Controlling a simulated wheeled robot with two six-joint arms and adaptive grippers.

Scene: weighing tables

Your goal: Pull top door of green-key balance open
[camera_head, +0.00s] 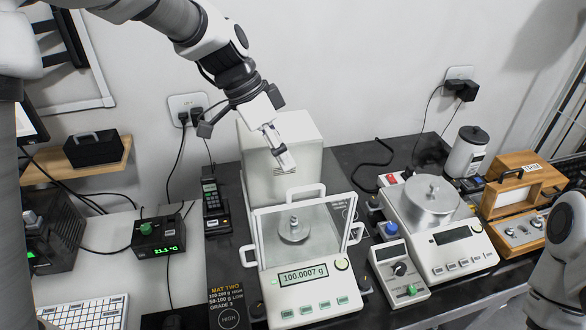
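The green-key balance (334,284) stands on the dark table in the middle, with a row of green keys and a display reading 100.0007 g. Its clear draft shield has a white frame. A white loop handle (322,191) stands at the top, and smaller loops show at the left and right sides. A metal weight (294,229) sits on the pan inside. My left gripper (284,159) points down above and behind the top handle, in front of a white housing, apart from the handle in the picture. Its fingers look narrow; their gap is unclear. My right gripper is not seen.
A wooden-cased instrument (519,196) is farther right. A black handset (211,200) stands left. The tall white housing (307,135) is behind.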

